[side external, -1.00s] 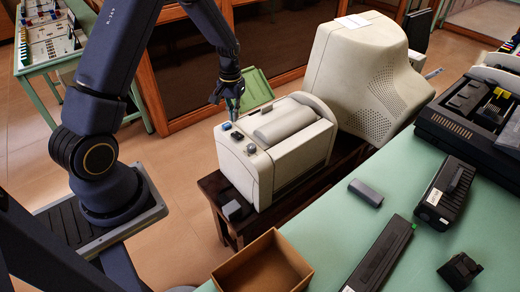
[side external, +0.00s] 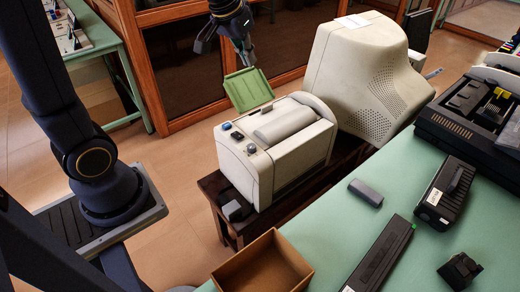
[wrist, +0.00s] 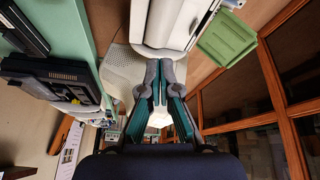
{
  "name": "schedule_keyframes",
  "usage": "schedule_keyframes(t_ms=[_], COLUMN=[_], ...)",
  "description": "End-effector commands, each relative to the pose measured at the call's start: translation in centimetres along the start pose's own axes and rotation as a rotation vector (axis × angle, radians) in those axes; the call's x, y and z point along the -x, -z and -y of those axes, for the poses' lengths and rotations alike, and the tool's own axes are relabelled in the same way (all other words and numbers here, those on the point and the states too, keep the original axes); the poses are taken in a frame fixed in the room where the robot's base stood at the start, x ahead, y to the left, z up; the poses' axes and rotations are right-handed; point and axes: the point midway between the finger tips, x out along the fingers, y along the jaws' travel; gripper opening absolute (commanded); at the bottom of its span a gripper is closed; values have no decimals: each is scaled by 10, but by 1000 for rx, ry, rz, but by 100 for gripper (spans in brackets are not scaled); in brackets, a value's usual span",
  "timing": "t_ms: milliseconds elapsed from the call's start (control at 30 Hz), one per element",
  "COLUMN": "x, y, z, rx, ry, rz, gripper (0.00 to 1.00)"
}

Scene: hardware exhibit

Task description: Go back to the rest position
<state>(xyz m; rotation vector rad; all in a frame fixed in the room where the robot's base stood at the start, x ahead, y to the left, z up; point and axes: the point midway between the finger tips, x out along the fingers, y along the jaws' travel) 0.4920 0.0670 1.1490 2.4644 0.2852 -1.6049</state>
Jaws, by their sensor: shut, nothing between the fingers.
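My gripper (side external: 243,52) is at the top of the side view, raised above and behind the beige machine (side external: 262,160), apart from it. In the wrist view my gripper (wrist: 160,84) shows its teal-padded fingers together with nothing between them. The beige machine stands on a dark wooden bench (side external: 215,187), with a rounded cover and small knobs on top. It also shows at the top of the wrist view (wrist: 165,52).
A green tray (side external: 248,89) is just below my gripper, behind the machine. A large beige monitor (side external: 362,75) stands to the right. A green table (side external: 330,225) in front holds an open cardboard box (side external: 262,268), cartridges and a black device. Wood-framed glass cabinets (side external: 175,60) stand behind.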

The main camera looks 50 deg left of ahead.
Motion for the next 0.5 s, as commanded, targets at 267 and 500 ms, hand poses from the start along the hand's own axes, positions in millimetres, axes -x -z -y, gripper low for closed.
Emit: schedule_keyframes(t_ms=[267, 500], x=[100, 98], y=[-90, -161], z=[-30, -22], rx=[-170, -245], ry=[-76, -78], rz=[-157, -117], gripper=[0, 0])
